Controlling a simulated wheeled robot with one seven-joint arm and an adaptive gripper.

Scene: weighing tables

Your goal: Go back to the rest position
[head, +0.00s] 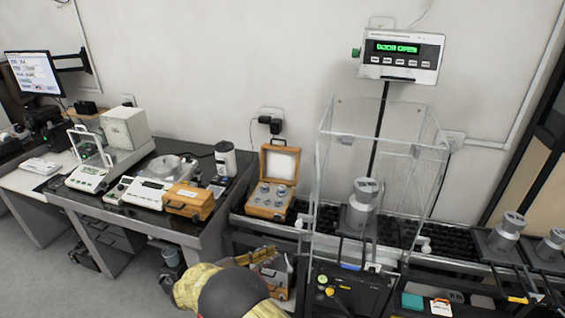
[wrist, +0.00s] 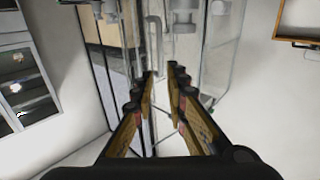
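My gripper (wrist: 161,75) is open in the wrist view, its two brown, dark-edged fingers apart with nothing held between them. Clear panes and a grey upright bar show beyond the fingertips. In the head view my yellow arm with a dark round cap rises at the bottom centre. My gripper (head: 272,264) seems to be just right of it, low in front of the bench and left of the clear weighing enclosure; it is partly hidden and small there.
The clear enclosure (head: 328,165) holds a grey cylindrical weight (head: 362,203). A display (head: 401,54) above seems to read DOOR OPEN. An open wooden weight box (head: 268,205) stands left of it. Balances (head: 145,192) and a closed wooden box (head: 189,201) fill the left table. Grey floor (head: 65,280) is clear at lower left.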

